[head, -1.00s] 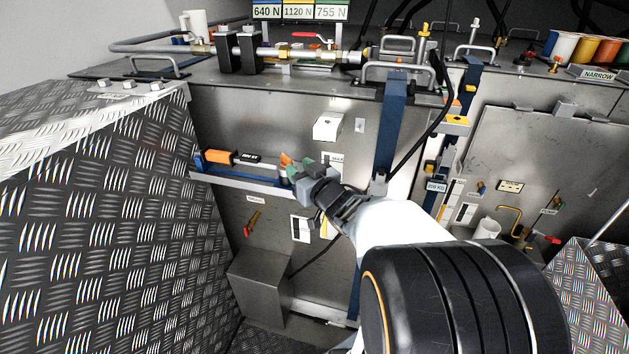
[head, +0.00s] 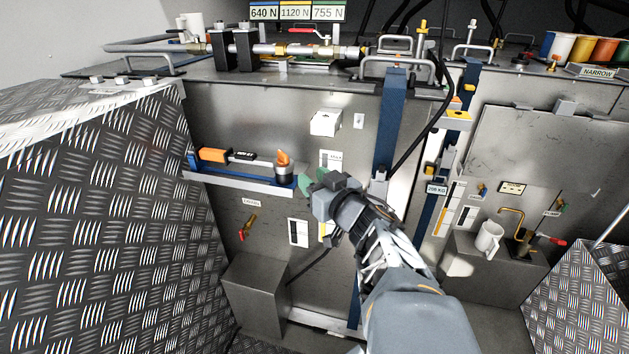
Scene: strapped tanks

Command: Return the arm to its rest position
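My arm reaches up from the lower right, and my gripper (head: 312,179) is in front of the tank wall, just right of the blue shelf (head: 245,185). Its two green-tipped fingers look apart, with nothing seen between them.
A blue strap (head: 391,125) runs down the tank wall right of my gripper, with a black cable beside it. A metal box (head: 256,292) stands below the shelf. A white mug (head: 488,240) stands on a ledge at right. Tread-plate (head: 100,200) fills the left.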

